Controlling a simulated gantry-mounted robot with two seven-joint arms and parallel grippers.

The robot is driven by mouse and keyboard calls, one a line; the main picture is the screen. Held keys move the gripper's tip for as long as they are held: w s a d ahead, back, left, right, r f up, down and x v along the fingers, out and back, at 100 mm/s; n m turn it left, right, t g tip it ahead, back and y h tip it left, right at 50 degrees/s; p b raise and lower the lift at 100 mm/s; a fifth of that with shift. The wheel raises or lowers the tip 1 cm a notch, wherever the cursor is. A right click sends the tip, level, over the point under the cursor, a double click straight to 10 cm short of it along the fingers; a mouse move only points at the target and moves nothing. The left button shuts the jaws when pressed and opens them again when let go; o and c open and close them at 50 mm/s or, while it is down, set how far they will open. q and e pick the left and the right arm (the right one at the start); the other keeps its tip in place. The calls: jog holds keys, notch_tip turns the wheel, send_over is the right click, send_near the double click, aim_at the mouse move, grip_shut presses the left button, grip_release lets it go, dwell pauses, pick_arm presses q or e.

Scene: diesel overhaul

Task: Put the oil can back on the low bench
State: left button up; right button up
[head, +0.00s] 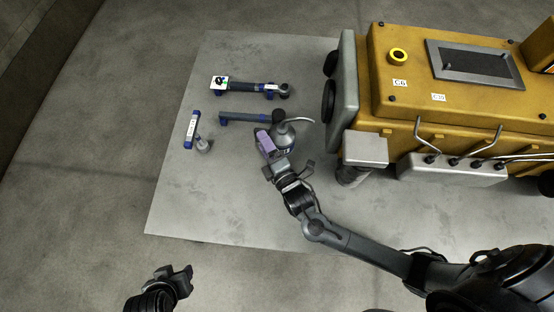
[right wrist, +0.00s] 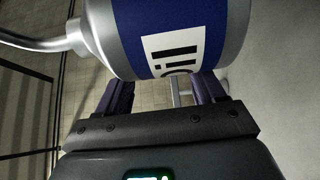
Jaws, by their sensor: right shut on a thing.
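The oil can (head: 284,138), silver with a thin curved spout, is beside the engine's left end in the head view. In the right wrist view the oil can (right wrist: 165,35) shows a blue band and a white label, with its spout to the left. My right gripper (head: 268,144) is shut on the can, one finger on each side in the wrist view. The can's height above the surface is unclear. My left gripper (head: 175,280) is empty at the lower left, its finger gap unclear. I cannot tell for sure whether the light grey surface (head: 180,215) is the low bench.
A yellow engine (head: 400,110) fills the right of the light grey surface. Blue-and-grey tools lie at the left: one at the back (head: 250,87), one in the middle (head: 240,117), one upright in the picture (head: 192,130). The front left of the surface is clear.

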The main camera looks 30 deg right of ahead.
notch_tip(320, 180, down, 7)
jog(key=b, duration=0.3)
jog(key=shift+r+b, duration=0.1)
jog(key=shift+b, duration=0.3)
notch_tip(320, 180, down, 3)
jog(key=shift+f+b, duration=0.15)
jog(key=shift+b, duration=0.9)
jog(key=o, duration=1.2)
jog(key=shift+f, duration=0.1)
jog(key=shift+s+r, duration=0.15)
jog(key=shift+r, duration=0.05)
jog(key=s+p, duration=0.1)
jog(key=s, duration=0.3)
jog(key=s+p, duration=0.2)
jog(key=s, duration=0.1)
jog(key=s+p, duration=0.2)
jog(key=s, duration=0.2)
jog(key=shift+s+d, duration=0.3)
